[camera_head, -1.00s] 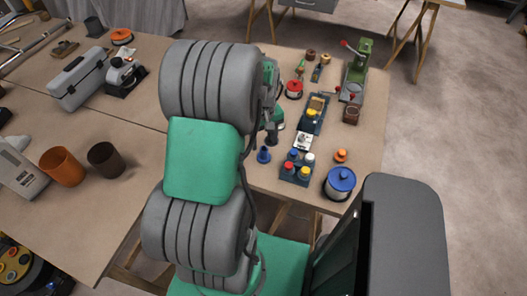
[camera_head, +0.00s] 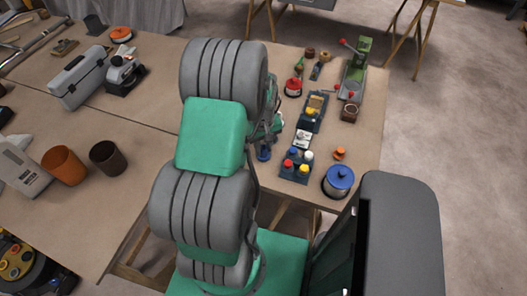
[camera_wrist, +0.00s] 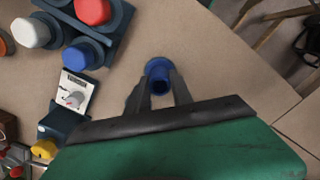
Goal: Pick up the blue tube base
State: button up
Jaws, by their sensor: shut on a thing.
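The blue tube base (camera_wrist: 158,68) is between the fingertips of my gripper (camera_wrist: 159,88) in the wrist view. The dark fingers are shut on its narrow upright tube, and its round foot shows beyond them. It seems to stand on the table, though I cannot tell whether it touches the top.
A dark rack (camera_head: 294,175) of red, blue, white and yellow caps stands close to the right. A blue-lidded pot (camera_head: 338,180) and an orange part (camera_head: 339,153) are farther right. The table's front edge is near. Bare wood lies around the tube base.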

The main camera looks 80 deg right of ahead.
grip_shut()
jog(key=shift+r, duration=0.1)
